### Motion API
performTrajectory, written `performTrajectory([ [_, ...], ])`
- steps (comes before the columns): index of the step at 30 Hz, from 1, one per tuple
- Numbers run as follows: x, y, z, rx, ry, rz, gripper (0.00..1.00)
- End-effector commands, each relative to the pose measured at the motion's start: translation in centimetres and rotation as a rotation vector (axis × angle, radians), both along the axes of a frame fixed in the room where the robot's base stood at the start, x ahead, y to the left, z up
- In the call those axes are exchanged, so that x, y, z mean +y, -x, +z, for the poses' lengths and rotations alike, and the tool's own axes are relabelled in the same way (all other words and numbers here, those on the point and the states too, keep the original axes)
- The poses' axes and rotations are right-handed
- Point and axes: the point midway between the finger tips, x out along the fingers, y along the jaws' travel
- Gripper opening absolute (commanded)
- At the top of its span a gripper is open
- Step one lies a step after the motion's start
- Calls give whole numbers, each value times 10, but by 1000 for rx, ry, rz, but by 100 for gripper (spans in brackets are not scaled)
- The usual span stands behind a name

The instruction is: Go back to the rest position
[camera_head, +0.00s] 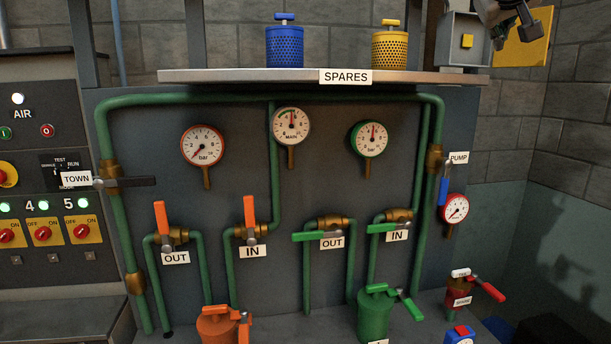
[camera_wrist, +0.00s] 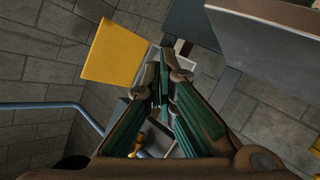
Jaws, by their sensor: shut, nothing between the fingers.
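My gripper (camera_head: 515,22) is at the top right of the head view, partly cut off by the upper edge. It is in front of the grey box and yellow panel and apart from the piping panel. In the wrist view, the fingers of my gripper (camera_wrist: 164,62) are together at the tips, with nothing between them.
A yellow panel (camera_head: 524,47) is behind my gripper. The shelf holds a blue filter (camera_head: 285,48) and a yellow filter (camera_head: 389,52). Pipes, gauges and valve handles fill the panel below.

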Motion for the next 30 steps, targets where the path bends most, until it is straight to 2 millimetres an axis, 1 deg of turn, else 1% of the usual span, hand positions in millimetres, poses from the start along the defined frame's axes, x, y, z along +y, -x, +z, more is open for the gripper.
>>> performTrajectory([
  [8, 15, 28, -35, 66, -66, 25, 0],
  [11, 24, 45, -55, 103, -98, 38, 0],
  [14, 34, 64, -79, 146, -139, 54, 0],
  [17, 48, 91, -109, 200, -188, 73, 0],
  [20, 68, 128, -151, 273, -251, 99, 0],
  [21, 76, 146, -170, 306, -279, 110, 0],
  [23, 90, 172, -200, 357, -322, 126, 0],
  [24, 98, 190, -220, 389, -350, 135, 0],
  [26, 110, 217, -249, 439, -388, 149, 0],
  [27, 118, 234, -268, 470, -413, 157, 0],
  [29, 128, 258, -293, 511, -449, 167, 0],
  [30, 135, 272, -309, 538, -469, 173, 0],
])
